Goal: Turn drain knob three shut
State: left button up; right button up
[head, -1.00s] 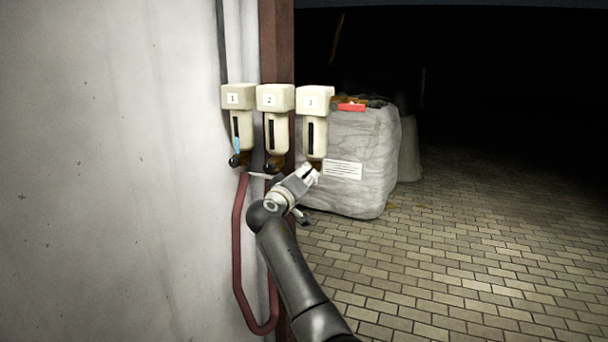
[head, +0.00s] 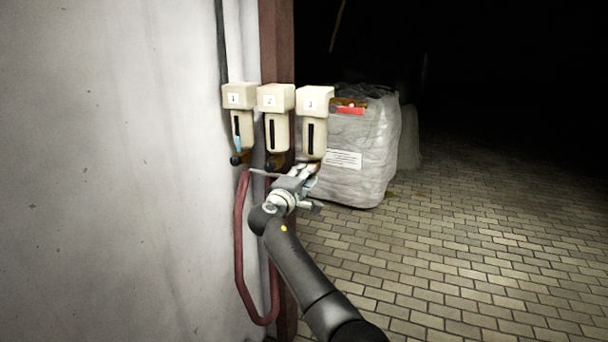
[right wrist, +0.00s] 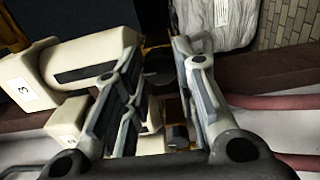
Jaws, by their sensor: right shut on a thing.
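Drain unit three (head: 312,138) is a cream housing labelled 3 with a dark slot, the rightmost of three on the wall. It also shows tilted at the left of the right wrist view (right wrist: 82,66). Its dark knob (right wrist: 158,62) shows between my fingers in the right wrist view; in the head view my gripper hides it. My right gripper (head: 306,172) is just below unit three, shut on that knob. The knob's exact angle cannot be told. My left gripper is not in view.
Drain units one (head: 238,123) and two (head: 276,125) hang close to the left, with dark knobs below. A dark red pipe (head: 239,250) runs down beneath them. A wrapped grey bale (head: 372,165) stands behind unit three. The paved floor (head: 480,250) at right is clear.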

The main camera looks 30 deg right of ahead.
jog(key=shift+f, duration=0.1)
dwell(0.4)
jog(key=o, duration=1)
jog(key=shift+o, duration=0.2)
jog(key=shift+a, duration=0.1)
jog(key=v, duration=1.2)
